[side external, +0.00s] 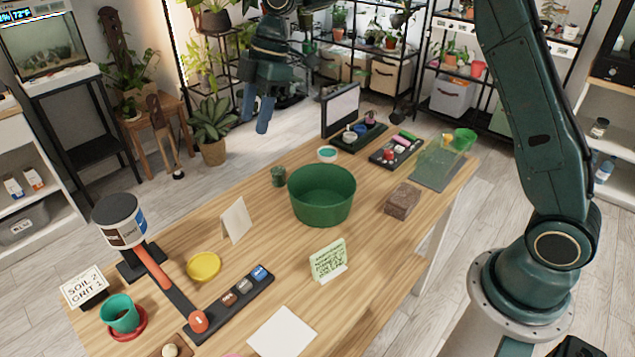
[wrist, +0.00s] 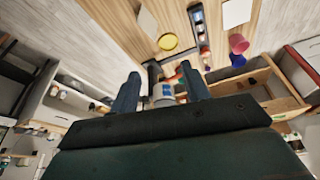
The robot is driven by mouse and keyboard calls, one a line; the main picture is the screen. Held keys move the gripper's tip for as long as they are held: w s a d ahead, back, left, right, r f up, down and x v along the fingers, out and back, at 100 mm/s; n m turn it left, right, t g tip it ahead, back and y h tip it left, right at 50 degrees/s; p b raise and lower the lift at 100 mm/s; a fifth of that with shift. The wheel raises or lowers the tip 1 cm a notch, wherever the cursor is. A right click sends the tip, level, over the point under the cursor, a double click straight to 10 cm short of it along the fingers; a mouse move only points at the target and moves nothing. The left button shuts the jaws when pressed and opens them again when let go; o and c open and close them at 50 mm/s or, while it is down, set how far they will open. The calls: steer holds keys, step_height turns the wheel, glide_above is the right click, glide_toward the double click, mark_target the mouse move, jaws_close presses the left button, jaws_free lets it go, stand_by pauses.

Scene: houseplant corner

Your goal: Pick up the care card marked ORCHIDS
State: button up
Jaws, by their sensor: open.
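My gripper (side external: 257,116) is high above the far left side of the wooden table, fingers pointing down, open and empty. In the wrist view its two fingers (wrist: 160,90) stand apart with nothing held. A pale green card with dark writing (side external: 328,259) stands in a white holder near the table's front edge. A blank-looking cream folded card (side external: 237,220) stands left of the green tub (side external: 322,195). A white sign (side external: 84,287) reads "SOIL 2 GRIT 1". I cannot read the word ORCHIDS on any card. A white sheet (side external: 283,333) lies flat at the front.
A tub-topped stand (side external: 120,222), a yellow dish (side external: 204,266), a black strip with several blocks (side external: 235,298) and a teal pot (side external: 120,314) crowd the left. A brown block (side external: 403,199) sits right of the green tub. The wood around the green card is mostly clear.

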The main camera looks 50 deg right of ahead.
mark_target(232, 205)
steer(key=w+a+f+n+g, duration=0.1)
steer(key=w+f+n, duration=0.4)
steer(key=f, duration=0.7)
steer(key=shift+w+a+g+y, duration=0.35)
steer(key=shift+w+g+y, duration=0.05)
steer(key=shift+w+g, duration=0.1)
steer(key=shift+f, duration=0.2)
steer(key=shift+x, duration=4.2)
steer(key=shift+a, duration=0.1)
steer(key=shift+x, duration=2.55)
jaws_close()
